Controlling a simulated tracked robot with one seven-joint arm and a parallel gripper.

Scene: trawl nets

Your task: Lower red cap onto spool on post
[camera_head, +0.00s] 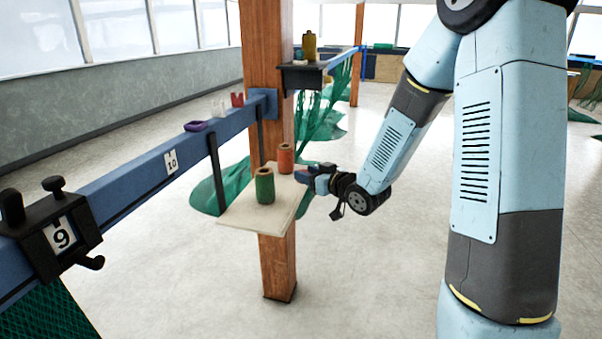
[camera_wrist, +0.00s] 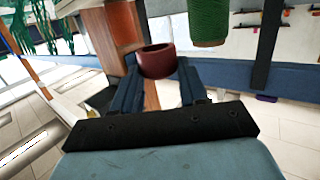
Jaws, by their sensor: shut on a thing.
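In the wrist view, a short, dark red, hollow piece, which I take for the red cap (camera_wrist: 157,65), sits between the blue fingertips of my gripper (camera_wrist: 158,72). The gripper is shut on it. In the head view my gripper (camera_head: 303,173) reaches in from the right at the pale shelf on the wooden post (camera_head: 278,260). An orange-red cylinder (camera_head: 285,159) shows right at its fingertips; I cannot tell whether it is the held piece. A green spool (camera_head: 265,187) stands upright nearer on the shelf, and shows beside the red piece in the wrist view (camera_wrist: 208,20).
The pale shelf (camera_head: 240,222) has bare room at its front left. A blue beam (camera_head: 130,185) with a purple ring (camera_head: 196,126) and small pieces runs to the post. A dark shelf (camera_head: 301,77) with an olive spool (camera_head: 309,46) and green netting stands behind.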

